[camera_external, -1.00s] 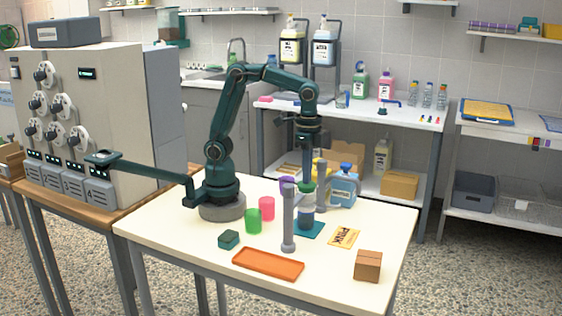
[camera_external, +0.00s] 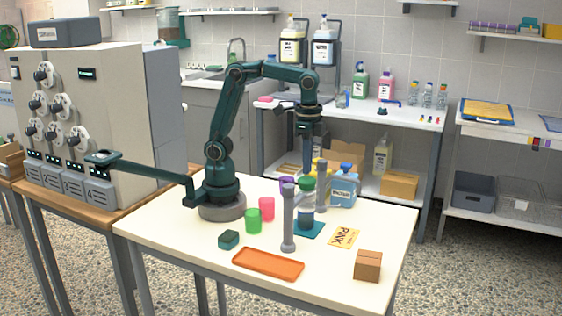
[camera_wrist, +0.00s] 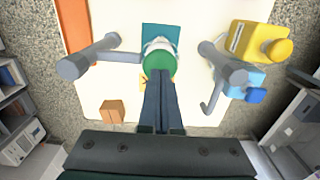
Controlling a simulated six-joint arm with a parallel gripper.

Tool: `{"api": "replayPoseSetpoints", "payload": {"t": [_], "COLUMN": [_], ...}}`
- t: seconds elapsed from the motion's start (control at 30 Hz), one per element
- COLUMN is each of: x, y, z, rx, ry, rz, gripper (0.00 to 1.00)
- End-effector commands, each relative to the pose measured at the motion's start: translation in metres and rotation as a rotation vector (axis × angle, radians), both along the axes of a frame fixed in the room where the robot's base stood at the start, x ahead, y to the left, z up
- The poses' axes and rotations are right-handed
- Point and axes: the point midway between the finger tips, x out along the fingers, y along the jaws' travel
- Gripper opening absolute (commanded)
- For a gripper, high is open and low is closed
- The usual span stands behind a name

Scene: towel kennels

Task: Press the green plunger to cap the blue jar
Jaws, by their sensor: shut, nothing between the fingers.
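The green plunger (camera_external: 306,184) stands between two grey posts, above the blue jar (camera_external: 305,215) on a teal pad (camera_external: 316,232). The round green plunger top (camera_wrist: 158,62) also shows in the wrist view, with the teal pad (camera_wrist: 160,32) beyond it; the jar is mostly hidden there. My gripper (camera_external: 306,172) is shut and empty, pointing down just over the plunger. In the wrist view my closed fingertips (camera_wrist: 160,77) overlap the plunger's near edge; I cannot tell whether they touch it. Whether a lid sits on the jar is too small to tell.
Grey posts (camera_external: 288,222) (camera_wrist: 92,55) flank the plunger. A blue bottle (camera_external: 343,188) and a yellow bottle (camera_wrist: 258,42) stand close by. Green (camera_external: 253,221) and pink (camera_external: 266,208) cups, an orange tray (camera_external: 267,264) and a brown box (camera_external: 368,266) lie around.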

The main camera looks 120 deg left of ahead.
Motion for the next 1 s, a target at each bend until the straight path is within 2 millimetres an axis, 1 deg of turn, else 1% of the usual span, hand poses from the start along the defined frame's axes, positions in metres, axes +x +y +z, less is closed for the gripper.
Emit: {"api": "replayPoseSetpoints", "payload": {"t": [0.3, 0.8, 1.0], "x": [0.0, 0.001, 0.0], "y": [0.0, 0.0, 0.0], "z": [0.003, 0.049, 0.06], "rx": [0.0, 0.001, 0.0], "ry": [-0.001, -0.003, -0.001], "rz": [0.0, 0.0, 0.0], "gripper": [0.0, 0.0, 0.0]}}
